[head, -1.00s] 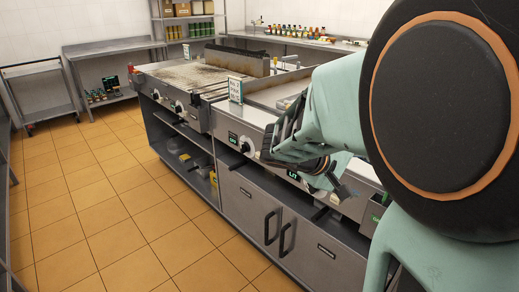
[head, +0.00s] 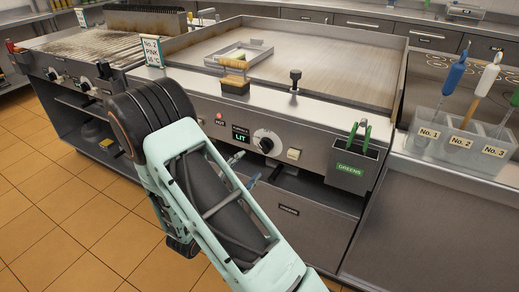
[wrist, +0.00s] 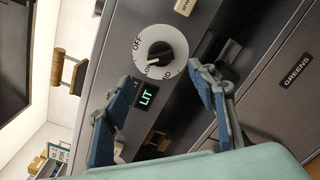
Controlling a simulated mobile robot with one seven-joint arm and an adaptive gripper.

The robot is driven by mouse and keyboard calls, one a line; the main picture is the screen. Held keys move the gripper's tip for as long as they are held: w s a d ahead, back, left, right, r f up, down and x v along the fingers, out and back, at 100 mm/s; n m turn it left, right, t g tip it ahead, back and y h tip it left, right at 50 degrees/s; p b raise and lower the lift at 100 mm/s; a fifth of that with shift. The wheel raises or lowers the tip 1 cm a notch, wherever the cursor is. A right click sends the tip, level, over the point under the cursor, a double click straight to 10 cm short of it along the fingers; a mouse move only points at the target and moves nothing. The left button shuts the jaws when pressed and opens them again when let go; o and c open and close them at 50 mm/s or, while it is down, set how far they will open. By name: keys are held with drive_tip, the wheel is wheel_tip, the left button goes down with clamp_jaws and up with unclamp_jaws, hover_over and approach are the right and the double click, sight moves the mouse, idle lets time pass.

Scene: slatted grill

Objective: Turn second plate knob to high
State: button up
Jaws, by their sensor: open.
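The knob is a black grip on a round white dial (head: 267,142) on the front panel of the flat plate. In the wrist view the dial (wrist: 160,55) shows the word OFF, and the grip's white mark seems to sit by a partly legible label like LOW. A green LIT display (head: 240,137) is left of the dial, and in the wrist view the display (wrist: 146,97) is below it. My gripper (wrist: 161,79) is open and empty, its blue fingers either side of the display, with the dial beyond the fingertips. In the head view my arm largely hides the gripper.
A green-labelled bin (head: 345,165) holding tongs hangs right of the dial. A caddy of handled tools (head: 455,140) stands right.

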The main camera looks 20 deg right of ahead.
sight(263, 148)
drive_tip(key=x, duration=1)
drive_tip(key=shift+w+d, duration=0.2)
drive_tip(key=shift+d, duration=0.1)
drive_tip(key=shift+c, duration=0.3)
drive_tip(key=c, duration=1.1)
